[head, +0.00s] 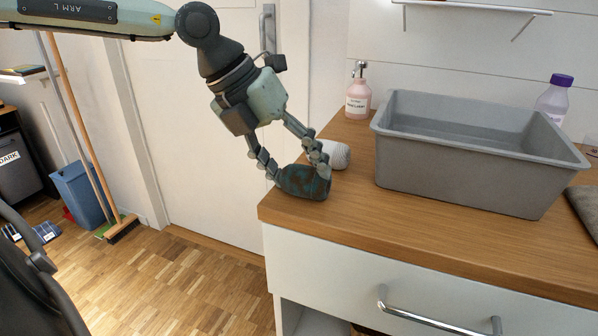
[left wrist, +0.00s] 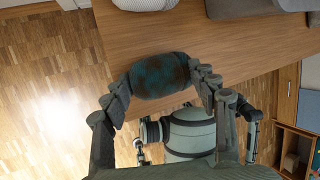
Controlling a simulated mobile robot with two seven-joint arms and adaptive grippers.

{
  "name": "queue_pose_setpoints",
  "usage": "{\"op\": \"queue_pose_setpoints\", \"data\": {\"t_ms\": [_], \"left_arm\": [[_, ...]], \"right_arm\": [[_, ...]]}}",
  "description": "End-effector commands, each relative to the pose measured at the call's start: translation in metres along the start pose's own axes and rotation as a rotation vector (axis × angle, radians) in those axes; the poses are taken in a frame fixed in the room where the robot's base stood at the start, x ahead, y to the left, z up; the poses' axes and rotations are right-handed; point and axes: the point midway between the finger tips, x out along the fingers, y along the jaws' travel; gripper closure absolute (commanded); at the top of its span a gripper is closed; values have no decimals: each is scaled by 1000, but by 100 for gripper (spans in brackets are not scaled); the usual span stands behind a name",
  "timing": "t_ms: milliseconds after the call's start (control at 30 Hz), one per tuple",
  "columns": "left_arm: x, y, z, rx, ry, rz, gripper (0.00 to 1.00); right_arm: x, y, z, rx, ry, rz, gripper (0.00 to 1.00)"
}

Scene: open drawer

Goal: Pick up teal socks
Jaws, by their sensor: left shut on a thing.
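The teal socks (head: 302,182) are a dark teal, brown-mottled roll at the left front corner of the wooden counter top. My left gripper (head: 298,174) comes down from above with one finger on each side of the roll and is shut on it. In the left wrist view the socks (left wrist: 160,76) lie between the two fingertips (left wrist: 162,84), over the counter's edge area. I cannot tell whether the roll still touches the counter. My right gripper does not show clearly in either view.
A white rounded object (head: 335,154) lies right behind the socks. A grey bin (head: 455,180) stands to the right on the counter (head: 420,215), with a pink pump bottle (head: 358,95) and a purple-capped bottle (head: 554,97) behind. A drawer handle (head: 435,318) sticks out in front.

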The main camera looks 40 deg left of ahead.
Motion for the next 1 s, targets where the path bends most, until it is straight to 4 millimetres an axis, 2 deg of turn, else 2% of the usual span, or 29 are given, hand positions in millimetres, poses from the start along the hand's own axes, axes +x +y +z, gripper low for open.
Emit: {"op": "queue_pose_setpoints", "data": {"t_ms": [167, 300, 700, 833, 1000], "left_arm": [[-15, -7, 5, 2, -4, -1, 70], [-37, -16, 14, 1, -6, -2, 70], [-93, 29, 84, -4, -2, -1, 70], [-104, 37, 97, -2, -1, -1, 70], [-110, 42, 105, 0, 0, -1, 70]], "right_arm": [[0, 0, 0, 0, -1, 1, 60], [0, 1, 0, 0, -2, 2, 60], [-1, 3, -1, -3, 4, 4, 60], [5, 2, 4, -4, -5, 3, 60], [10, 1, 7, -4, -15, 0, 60]]}}
